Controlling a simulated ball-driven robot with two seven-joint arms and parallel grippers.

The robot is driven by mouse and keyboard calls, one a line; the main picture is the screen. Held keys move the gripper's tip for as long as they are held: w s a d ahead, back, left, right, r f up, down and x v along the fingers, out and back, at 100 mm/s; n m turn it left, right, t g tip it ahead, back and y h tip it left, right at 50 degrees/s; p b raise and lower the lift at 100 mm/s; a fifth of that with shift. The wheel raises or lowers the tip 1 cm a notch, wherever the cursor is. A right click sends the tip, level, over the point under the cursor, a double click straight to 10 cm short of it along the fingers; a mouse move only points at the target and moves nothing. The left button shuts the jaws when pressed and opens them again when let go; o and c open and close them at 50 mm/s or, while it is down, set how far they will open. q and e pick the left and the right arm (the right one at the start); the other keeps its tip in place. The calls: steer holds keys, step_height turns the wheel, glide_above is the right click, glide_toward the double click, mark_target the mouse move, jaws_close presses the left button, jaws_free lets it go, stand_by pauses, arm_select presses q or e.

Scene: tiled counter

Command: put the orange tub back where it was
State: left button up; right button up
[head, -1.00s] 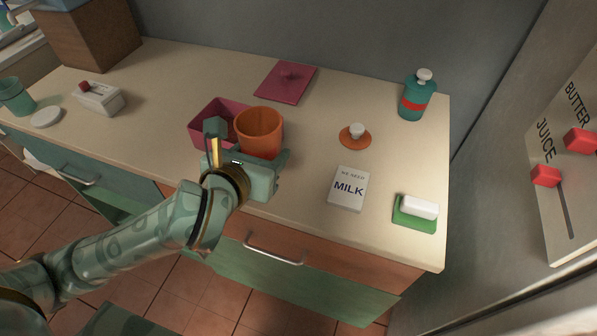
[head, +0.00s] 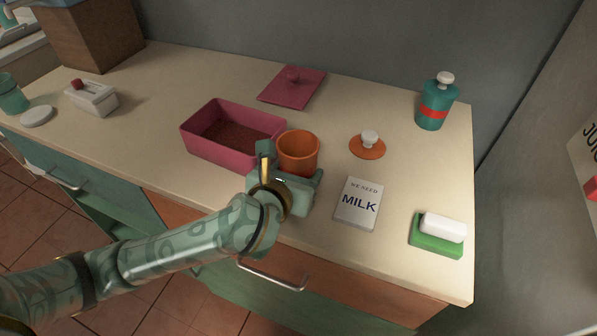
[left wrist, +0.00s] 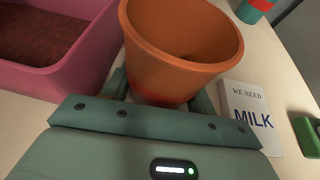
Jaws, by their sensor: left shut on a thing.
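The orange tub (head: 298,150) is open-topped and looks empty inside. It is upright beside the right end of the pink bin, low over or on the counter; I cannot tell whether it touches. My left gripper (head: 290,178) is shut on it from the front, and in the left wrist view the tub (left wrist: 180,50) sits between the fingers. The orange lid (head: 367,150) with a white knob lies on the counter to the right of the tub. My right gripper is not in view.
The pink bin (head: 195,147) holds brown contents. Its pink lid (head: 291,95) lies behind. A milk note card (head: 358,214), a green sponge holder (head: 436,243) with a white block and a teal bottle (head: 434,112) stand right. A white butter dish (head: 91,99) is left.

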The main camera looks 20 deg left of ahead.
arm_select(q)
steer(key=shift+s, duration=0.1)
steer(key=o, duration=1.3)
steer(key=shift+c, duration=0.2)
steer(key=shift+r, duration=0.1)
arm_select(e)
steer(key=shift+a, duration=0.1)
arm_select(q)
steer(key=shift+s+r, duration=0.15)
steer(key=shift+r, duration=0.05)
steer(key=p+v, duration=0.4)
steer(key=v, duration=0.7)
steer(key=shift+s, duration=0.3)
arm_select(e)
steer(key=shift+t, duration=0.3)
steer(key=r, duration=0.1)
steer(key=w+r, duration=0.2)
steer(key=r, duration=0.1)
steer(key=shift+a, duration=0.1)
